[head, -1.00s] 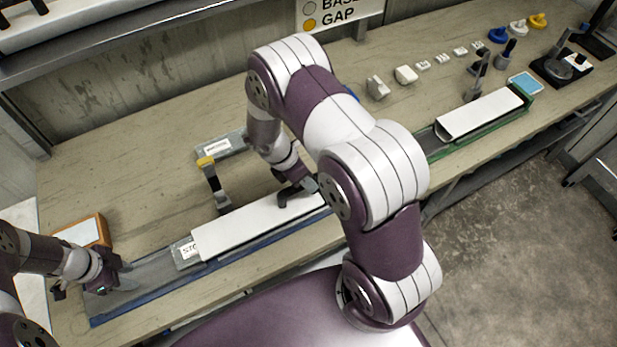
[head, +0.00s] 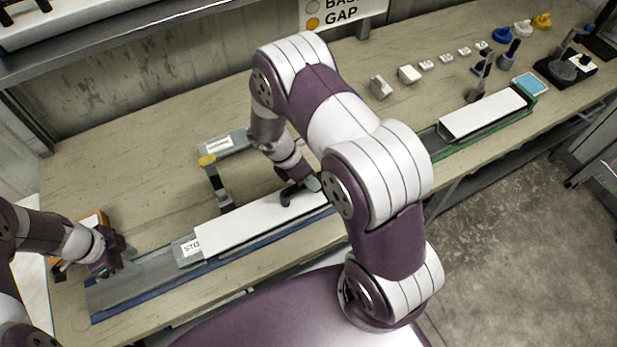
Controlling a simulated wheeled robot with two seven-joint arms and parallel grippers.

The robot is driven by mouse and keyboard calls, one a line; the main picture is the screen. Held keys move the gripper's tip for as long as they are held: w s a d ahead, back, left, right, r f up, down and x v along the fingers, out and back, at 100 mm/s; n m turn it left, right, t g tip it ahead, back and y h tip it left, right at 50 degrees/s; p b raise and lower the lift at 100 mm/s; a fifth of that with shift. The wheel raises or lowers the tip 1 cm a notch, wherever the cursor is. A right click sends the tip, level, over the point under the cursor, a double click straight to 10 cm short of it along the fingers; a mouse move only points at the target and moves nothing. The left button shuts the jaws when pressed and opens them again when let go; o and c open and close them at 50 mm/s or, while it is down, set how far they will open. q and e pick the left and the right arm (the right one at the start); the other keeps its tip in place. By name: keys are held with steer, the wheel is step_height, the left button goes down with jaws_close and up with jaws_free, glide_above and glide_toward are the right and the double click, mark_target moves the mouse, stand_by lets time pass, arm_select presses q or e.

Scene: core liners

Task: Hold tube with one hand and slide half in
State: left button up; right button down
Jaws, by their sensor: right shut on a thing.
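A long white half-tube piece (head: 240,222) lies along a grey tray with a blue front edge (head: 140,283) at the front of the bench. A grey block with a label reading "STO" (head: 188,248) sits at the piece's left end. My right gripper (head: 298,194) is shut on the white piece from above, near the part where my arm hides its right end. My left gripper (head: 118,262) is at the tray's bare left end, clear of the white piece. Its finger gap is not clear. A second white half-tube piece (head: 483,114) lies in a green tray (head: 440,153) at the right.
A stand with a yellow top (head: 207,160) rises behind the tray, beside a grey labelled block (head: 226,144). An orange-edged box (head: 93,219) is partly behind my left gripper. Several small white blocks (head: 409,74) and a blue pad (head: 529,84) lie at the back right.

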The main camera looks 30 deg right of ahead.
mark_target(190, 248)
arm_select(q)
step_height(190, 248, down, 7)
steer(key=shift+r, duration=0.1)
stand_by(0.6)
steer(key=shift+x, duration=0.95)
steer(key=shift+a, duration=0.15)
steer(key=shift+d, duration=6.2)
